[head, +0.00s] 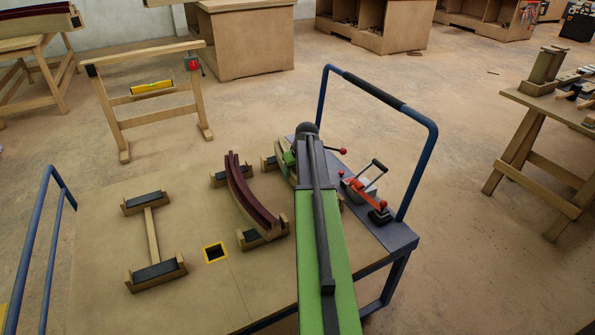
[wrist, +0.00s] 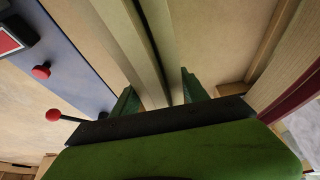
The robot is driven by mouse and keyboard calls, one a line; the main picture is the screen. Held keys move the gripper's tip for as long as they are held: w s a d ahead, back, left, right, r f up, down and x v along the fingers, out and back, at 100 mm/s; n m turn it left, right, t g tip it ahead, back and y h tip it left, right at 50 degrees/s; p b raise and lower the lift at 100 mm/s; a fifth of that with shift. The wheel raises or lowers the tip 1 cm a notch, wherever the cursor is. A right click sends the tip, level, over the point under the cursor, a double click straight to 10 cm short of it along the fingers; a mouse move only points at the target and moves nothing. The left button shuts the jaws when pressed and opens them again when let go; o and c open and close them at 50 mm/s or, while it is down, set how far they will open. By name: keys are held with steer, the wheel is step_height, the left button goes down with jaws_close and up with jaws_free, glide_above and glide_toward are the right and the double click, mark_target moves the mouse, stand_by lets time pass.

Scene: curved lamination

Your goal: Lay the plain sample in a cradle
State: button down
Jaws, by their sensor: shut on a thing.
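My gripper (wrist: 158,92) is shut on the plain sample (wrist: 122,40), a pale curved wooden strip with a dark line along it. In the head view my arm hides most of the sample; a pale curved edge (head: 279,150) shows beside my gripper (head: 290,158). A cradle block (head: 267,164) shows there, but I cannot tell whether the sample touches that cradle. An empty cradle (head: 153,240) with dark pads stands at the left of the cart top. The middle cradle (head: 263,238) holds a curved sample with a dark red layer (head: 250,196).
The wooden cart top (head: 205,295) has a yellow-edged square hole (head: 215,252). A blue handrail (head: 431,140) and a red-handled tool (head: 365,190) are at the right. A trestle (head: 150,95) stands beyond the cart. Bare top surrounds the empty cradle.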

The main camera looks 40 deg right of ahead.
steer(key=c, duration=0.5)
jaws_free()
steer(key=shift+r, duration=0.1)
step_height(320, 180, up, 8)
steer(key=p, duration=0.8)
steer(key=shift+w, duration=0.15)
